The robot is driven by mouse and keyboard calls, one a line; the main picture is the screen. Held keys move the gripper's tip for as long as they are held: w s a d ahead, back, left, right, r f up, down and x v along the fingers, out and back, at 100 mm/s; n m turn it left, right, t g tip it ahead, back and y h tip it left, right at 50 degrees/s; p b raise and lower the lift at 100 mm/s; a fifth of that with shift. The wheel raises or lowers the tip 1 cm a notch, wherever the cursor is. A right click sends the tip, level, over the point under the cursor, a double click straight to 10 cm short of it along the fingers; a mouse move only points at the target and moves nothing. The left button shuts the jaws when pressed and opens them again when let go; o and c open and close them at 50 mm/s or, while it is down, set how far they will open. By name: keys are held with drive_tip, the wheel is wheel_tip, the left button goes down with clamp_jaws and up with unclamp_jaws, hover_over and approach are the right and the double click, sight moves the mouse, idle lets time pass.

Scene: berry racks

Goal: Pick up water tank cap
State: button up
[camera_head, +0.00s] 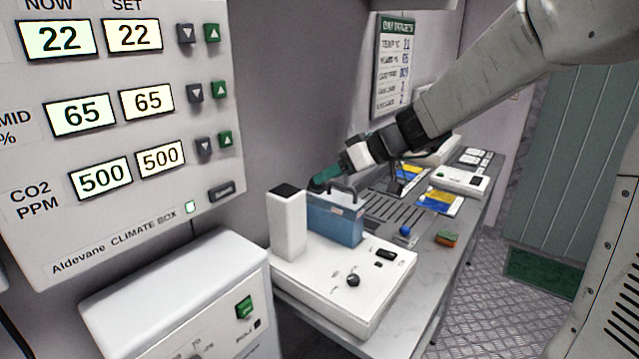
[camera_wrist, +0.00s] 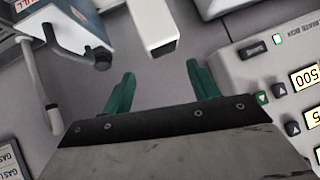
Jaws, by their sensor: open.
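A blue water tank (camera_head: 335,224) with a grey handle stands on a white base unit. In the wrist view the tank (camera_wrist: 82,10) is at the upper left, and a small dark round part that looks like its cap (camera_wrist: 102,58) sits beside it. I cannot make the cap out in the head view. My gripper (camera_wrist: 162,73) is open, with two green fingers apart and nothing between them. In the head view my gripper (camera_head: 325,176) is just above and behind the tank. The cap lies left of my fingers in the wrist view, not between them.
A white post with a dark top (camera_head: 287,225) stands left of the tank; it also shows ahead of my fingers in the wrist view (camera_wrist: 153,20). The climate box (camera_head: 120,130) is close on the left. A blue knob (camera_head: 405,230) and an orange-green block (camera_head: 446,238) lie on the bench.

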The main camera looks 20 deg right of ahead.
drive_tip(key=w+d+f+t, duration=0.1)
drive_tip(key=w+d, duration=0.1)
drive_tip(key=w, duration=0.1)
drive_tip(key=w+d+f+t, duration=0.1)
drive_tip(key=w+d, duration=0.1)
drive_tip(key=w, duration=0.1)
drive_tip(key=w+d+f, duration=0.1)
drive_tip(key=w, duration=0.3)
drive_tip(key=shift+d+f+t+h, duration=0.35)
drive_tip(key=shift+d+t+h, duration=0.05)
drive_tip(key=x, duration=0.2)
drive_tip(key=shift+w+f, duration=0.15)
drive_tip(key=shift+w, duration=0.15)
drive_tip(key=x, duration=0.5)
drive_tip(key=shift+f, duration=0.4)
drive_tip(key=shift+d, duration=0.1)
drive_tip(key=c, duration=1.1)
drive_tip(key=shift+r, duration=0.15)
drive_tip(key=shift+c, duration=0.2)
